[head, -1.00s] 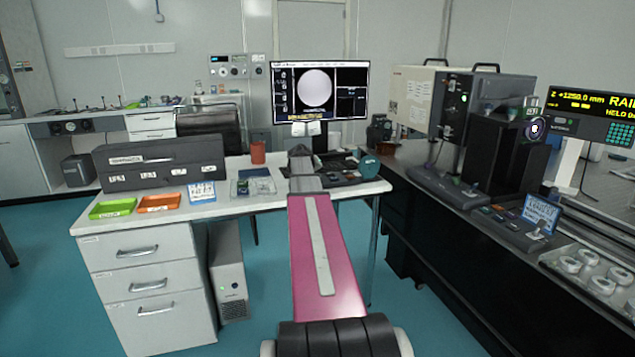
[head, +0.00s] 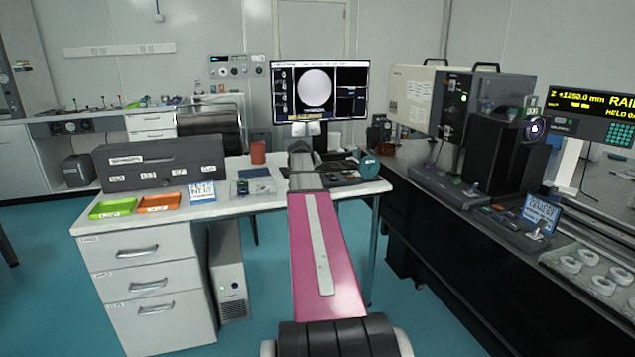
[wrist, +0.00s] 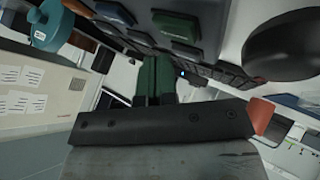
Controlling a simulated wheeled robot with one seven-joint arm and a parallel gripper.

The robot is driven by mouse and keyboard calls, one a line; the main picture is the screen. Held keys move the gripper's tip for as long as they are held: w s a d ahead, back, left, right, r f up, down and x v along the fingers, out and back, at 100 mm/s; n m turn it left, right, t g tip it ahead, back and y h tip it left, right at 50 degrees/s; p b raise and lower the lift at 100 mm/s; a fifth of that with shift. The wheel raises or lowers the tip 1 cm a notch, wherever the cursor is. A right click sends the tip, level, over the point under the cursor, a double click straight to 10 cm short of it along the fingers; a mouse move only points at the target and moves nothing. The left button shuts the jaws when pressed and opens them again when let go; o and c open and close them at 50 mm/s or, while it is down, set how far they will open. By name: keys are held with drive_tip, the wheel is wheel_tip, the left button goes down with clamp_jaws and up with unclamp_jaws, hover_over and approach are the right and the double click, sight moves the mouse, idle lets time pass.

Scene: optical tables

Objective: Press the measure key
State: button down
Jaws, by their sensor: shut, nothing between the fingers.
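In the wrist view my gripper (wrist: 156,62) has its two dark green fingers side by side, shut and empty. Its tips point toward a dark key panel with several raised keys. A green key (wrist: 177,26) is beside a blue-grey key (wrist: 113,12), both near the top. I cannot read any label, so I cannot tell which is the measure key. I cannot tell whether the tips touch a key. In the head view the dark key panel (head: 342,179) lies on the white desk, right of my arm's end; my fingers are hidden there.
A black rounded object (wrist: 294,46) is at the right of the wrist view, with an orange-red cup (wrist: 263,114) below it. A teal round object (head: 369,167) stands at the desk's right edge. A monitor (head: 320,92) stands behind my arm.

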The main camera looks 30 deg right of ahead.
drive_tip(key=shift+r, duration=2.55)
